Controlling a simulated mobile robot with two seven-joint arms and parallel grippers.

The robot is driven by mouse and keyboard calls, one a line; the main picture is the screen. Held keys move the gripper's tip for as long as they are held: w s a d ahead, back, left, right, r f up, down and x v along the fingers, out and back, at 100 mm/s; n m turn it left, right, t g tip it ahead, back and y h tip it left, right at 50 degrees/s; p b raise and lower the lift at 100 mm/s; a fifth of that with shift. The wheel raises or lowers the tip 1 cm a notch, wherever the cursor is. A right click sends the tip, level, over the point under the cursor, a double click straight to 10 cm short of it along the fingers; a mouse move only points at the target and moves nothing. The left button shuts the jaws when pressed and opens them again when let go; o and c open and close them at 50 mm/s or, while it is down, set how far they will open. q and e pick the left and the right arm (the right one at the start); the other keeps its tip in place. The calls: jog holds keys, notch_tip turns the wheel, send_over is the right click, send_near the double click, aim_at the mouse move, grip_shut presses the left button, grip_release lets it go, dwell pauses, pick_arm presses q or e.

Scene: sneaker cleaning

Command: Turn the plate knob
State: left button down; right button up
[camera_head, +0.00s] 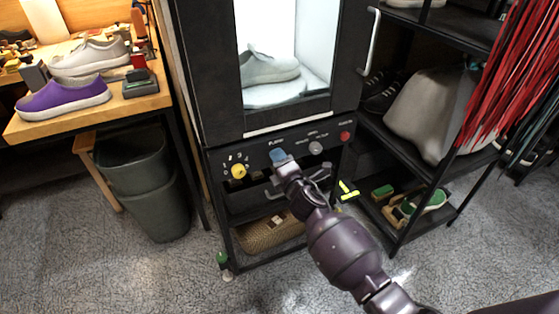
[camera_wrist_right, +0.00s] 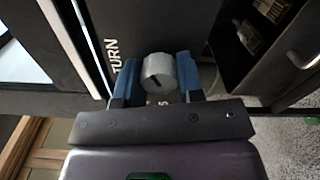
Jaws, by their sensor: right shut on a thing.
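The plate knob (camera_wrist_right: 158,72) is a round grey knob with a dark slot mark, on the black control panel of the cabinet. In the right wrist view, "TURN" lettering shows beside it. My right gripper (camera_head: 279,156) is at this knob in the head view and hides most of it. In the right wrist view, the two blue fingertips of the right gripper (camera_wrist_right: 157,80) sit on either side of the knob and are shut on it. My left gripper is not in view.
On the same panel are a yellow knob (camera_head: 238,171), another grey knob (camera_head: 315,148) and a red button (camera_head: 345,135). A lit chamber above holds a pale shoe (camera_head: 268,68). A door handle (camera_head: 372,40) and a shelf rack (camera_head: 420,178) stand to the right.

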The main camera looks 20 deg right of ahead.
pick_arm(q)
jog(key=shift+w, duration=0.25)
pick_arm(e)
jog(key=o, duration=0.9)
pick_arm(q)
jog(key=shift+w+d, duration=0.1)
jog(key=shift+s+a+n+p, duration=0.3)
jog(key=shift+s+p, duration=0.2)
jog(key=shift+p, duration=0.45)
pick_arm(e)
jog(key=s, duration=1)
jog(key=shift+s+d, duration=0.15)
jog(key=shift+s, duration=0.25)
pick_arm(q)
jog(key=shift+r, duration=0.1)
